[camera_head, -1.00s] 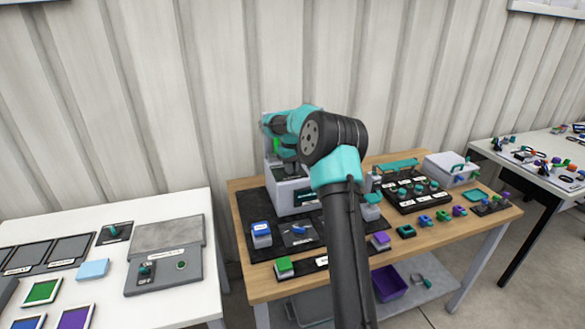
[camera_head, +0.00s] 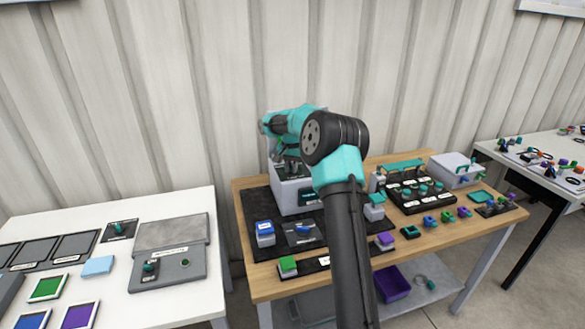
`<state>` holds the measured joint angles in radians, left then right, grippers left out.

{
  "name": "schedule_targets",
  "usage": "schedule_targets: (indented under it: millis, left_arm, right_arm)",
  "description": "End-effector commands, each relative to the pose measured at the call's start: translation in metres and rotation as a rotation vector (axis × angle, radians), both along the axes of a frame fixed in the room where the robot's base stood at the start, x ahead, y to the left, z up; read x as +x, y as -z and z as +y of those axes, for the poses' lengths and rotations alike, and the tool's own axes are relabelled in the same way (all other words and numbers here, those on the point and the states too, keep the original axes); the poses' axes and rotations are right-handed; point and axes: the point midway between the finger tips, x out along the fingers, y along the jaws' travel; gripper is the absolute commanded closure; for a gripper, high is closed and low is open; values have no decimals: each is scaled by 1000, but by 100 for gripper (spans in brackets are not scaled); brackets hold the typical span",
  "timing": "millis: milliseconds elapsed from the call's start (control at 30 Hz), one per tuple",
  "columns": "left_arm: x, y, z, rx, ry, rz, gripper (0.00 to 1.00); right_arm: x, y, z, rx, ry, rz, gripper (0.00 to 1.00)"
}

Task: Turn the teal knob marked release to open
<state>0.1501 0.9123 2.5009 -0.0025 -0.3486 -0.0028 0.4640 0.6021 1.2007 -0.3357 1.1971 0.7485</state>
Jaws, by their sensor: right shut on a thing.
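My right arm reaches up from the bottom to the wooden table, and its gripper (camera_head: 289,166) points down at the top of a pale grey box unit (camera_head: 296,196). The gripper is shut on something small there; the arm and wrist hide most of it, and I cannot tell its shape. Several teal knobs (camera_head: 408,190) stand on a black labelled panel right of the arm. Another teal knob (camera_head: 150,267) is on a grey panel on the white left table. The labels are too small to read, so I cannot tell which knob is marked release. My left gripper is not in view.
Blue (camera_head: 265,229), green (camera_head: 288,263) and purple (camera_head: 385,239) topped blocks stand around the box unit. A light grey case (camera_head: 455,168) with a teal handle is at the back right. A purple bin (camera_head: 391,283) sits on the lower shelf. A corrugated wall is behind.

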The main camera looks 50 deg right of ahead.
Motion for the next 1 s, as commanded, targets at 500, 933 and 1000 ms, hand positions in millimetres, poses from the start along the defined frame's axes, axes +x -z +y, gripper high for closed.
schedule_targets:
  millis: [500,933,1000]
  left_arm:
    - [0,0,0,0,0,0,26]
    - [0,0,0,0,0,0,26]
    - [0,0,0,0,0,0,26]
  right_arm:
    - [1,-1,0,-1,47,-2,100]
    - [1,0,0,0,46,-1,58]
    - [1,0,0,-1,46,0,58]
